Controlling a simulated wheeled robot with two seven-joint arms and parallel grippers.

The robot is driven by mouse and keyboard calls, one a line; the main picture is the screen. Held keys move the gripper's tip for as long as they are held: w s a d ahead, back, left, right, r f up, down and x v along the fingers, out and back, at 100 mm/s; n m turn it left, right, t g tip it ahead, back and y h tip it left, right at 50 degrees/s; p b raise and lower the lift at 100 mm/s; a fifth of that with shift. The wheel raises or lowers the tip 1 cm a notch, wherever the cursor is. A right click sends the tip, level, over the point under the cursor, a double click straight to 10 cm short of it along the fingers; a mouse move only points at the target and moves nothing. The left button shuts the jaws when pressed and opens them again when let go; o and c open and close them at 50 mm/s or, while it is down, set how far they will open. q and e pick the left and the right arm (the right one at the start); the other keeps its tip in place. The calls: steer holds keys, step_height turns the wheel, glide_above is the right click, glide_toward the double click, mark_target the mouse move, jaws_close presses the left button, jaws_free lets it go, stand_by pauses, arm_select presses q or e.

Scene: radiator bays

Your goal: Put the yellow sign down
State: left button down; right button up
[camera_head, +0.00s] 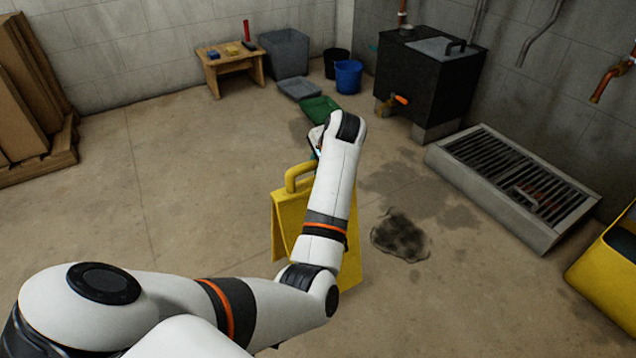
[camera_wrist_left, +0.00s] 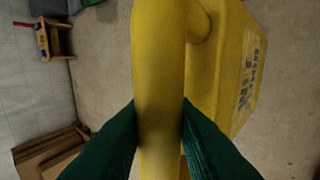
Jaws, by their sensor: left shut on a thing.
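The yellow sign (camera_head: 287,215) is upright in the middle of the head view, with a loop handle at its top. My left arm hides part of it. In the left wrist view, the sign's handle (camera_wrist_left: 158,90) runs between the two green fingers of my left gripper (camera_wrist_left: 160,135), which is shut on it. The sign's panel with dark print (camera_wrist_left: 238,80) shows to the right there. In the head view the fingers are hidden behind my arm. I cannot tell whether the sign's feet touch the floor. My right gripper is not in view.
A dark wet patch (camera_head: 401,236) lies on the floor right of the sign. A floor grate (camera_head: 515,185) and a black tank (camera_head: 428,85) stand to the right. A yellow container (camera_head: 605,265) is at the right edge. Floor to the left is clear.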

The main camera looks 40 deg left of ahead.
arm_select(q)
step_height(320, 180, down, 5)
steer(key=b, duration=0.2)
steer(key=shift+b, duration=0.35)
steer(key=shift+r, duration=0.1)
steer(key=c, duration=1.2)
jaws_free()
